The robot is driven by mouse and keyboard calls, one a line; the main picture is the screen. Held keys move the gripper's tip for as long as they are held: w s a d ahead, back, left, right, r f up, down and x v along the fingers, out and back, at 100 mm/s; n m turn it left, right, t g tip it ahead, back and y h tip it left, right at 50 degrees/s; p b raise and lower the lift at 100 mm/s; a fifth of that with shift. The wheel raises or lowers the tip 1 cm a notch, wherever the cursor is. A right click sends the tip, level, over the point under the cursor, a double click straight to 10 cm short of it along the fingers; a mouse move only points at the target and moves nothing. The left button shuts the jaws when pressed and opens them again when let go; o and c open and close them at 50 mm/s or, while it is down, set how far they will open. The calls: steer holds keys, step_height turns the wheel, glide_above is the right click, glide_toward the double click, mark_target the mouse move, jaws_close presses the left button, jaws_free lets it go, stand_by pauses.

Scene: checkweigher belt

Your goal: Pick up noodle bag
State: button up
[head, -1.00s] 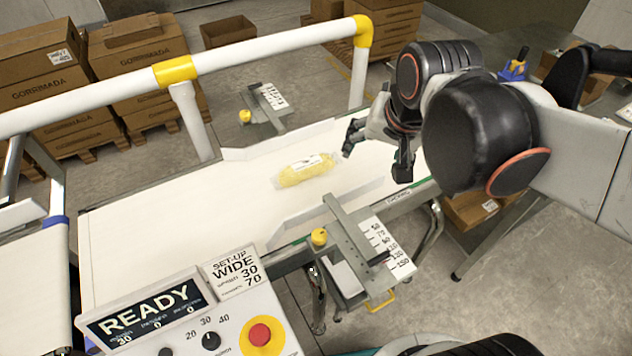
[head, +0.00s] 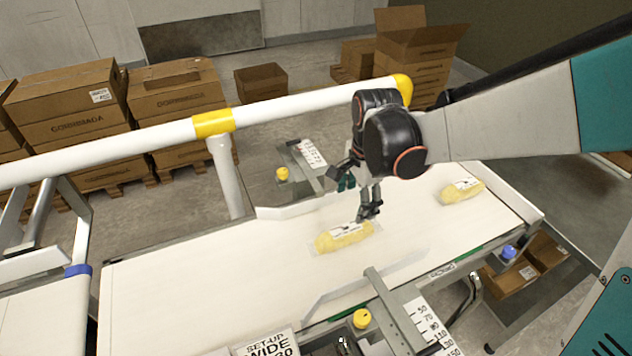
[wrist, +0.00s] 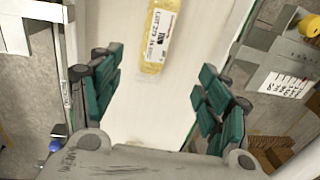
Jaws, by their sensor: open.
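A yellow noodle bag (head: 343,237) in clear wrap with a white label lies flat on the white belt (head: 215,265). A second similar bag (head: 462,191) lies farther right on the belt. My gripper (head: 357,195) is open and empty, just above and beside the left bag in the head view, with one fingertip overlapping the bag's right end. In the wrist view, one bag (wrist: 160,35) lies ahead, beyond the open fingers (wrist: 160,100) and roughly in line with the gap between them. Its upper end is cut off by the frame edge.
Low guide rails flank the belt, with a ruler plate and yellow knob (head: 361,319) on the near side and another yellow knob (head: 282,173) on the far side. A white pipe rail (head: 300,108) runs behind. Cartons (head: 75,105) stand beyond it.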

mark_target(349, 229)
steer(key=f+b, duration=0.1)
steer(key=f, duration=0.1)
steer(key=f+b, duration=0.1)
steer(key=f, duration=0.5)
steer(key=shift+w+a+f+b, duration=0.2)
steer(key=shift+w+b, duration=0.2)
steer(key=f+b, duration=0.1)
steer(key=f, duration=0.1)
steer(key=f+b, duration=0.1)
steer(key=f, duration=0.1)
steer(key=shift+s+a+f, duration=0.15)
steer(key=shift+s+f, duration=0.05)
steer(key=shift+f, duration=0.05)
steer(key=shift+w+f+b, duration=0.1)
steer(key=shift+f+b, duration=0.3)
steer(key=shift+f, duration=0.05)
steer(key=shift+r, duration=0.1)
steer(key=c, duration=1.3)
